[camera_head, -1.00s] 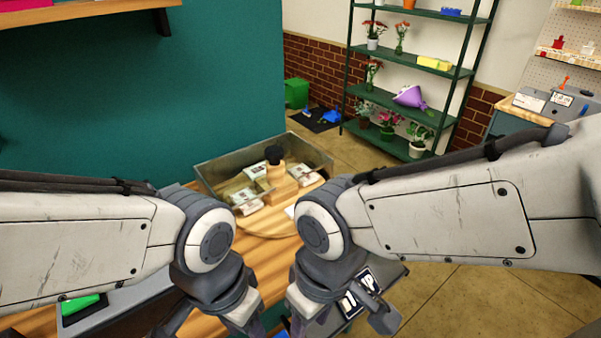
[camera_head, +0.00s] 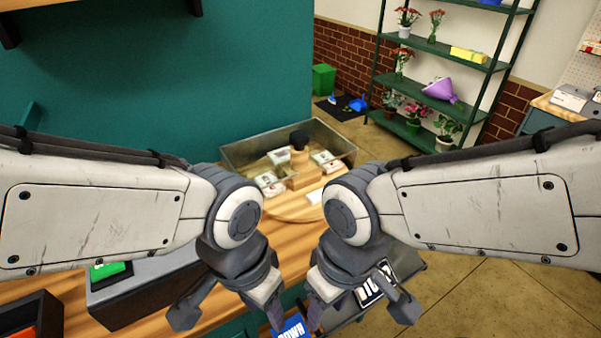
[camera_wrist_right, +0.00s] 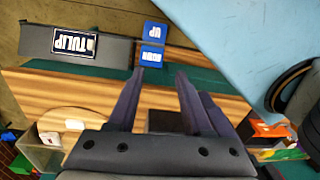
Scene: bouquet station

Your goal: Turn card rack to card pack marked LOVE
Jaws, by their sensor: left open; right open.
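The card rack (camera_head: 302,172) stands on the wooden counter in the head view, with a black knob on top and several white card packs (camera_head: 323,157) around its wooden post. The writing on the packs is too small to read, so I cannot tell which is LOVE. My left gripper (camera_head: 228,313) is open and empty, low in front of the rack. My right gripper (camera_head: 358,316) is open and empty, to its right and also well short of the rack. In the right wrist view, the right gripper's fingers (camera_wrist_right: 160,92) are apart with nothing between them.
A clear-walled box (camera_head: 240,152) surrounds the rack. A blue DOWN button (camera_head: 290,328) and a TULIP sign (camera_head: 375,284) are below the grippers; a blue UP button (camera_wrist_right: 155,31) shows in the wrist view. A grey box (camera_head: 140,290) sits on the counter at left.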

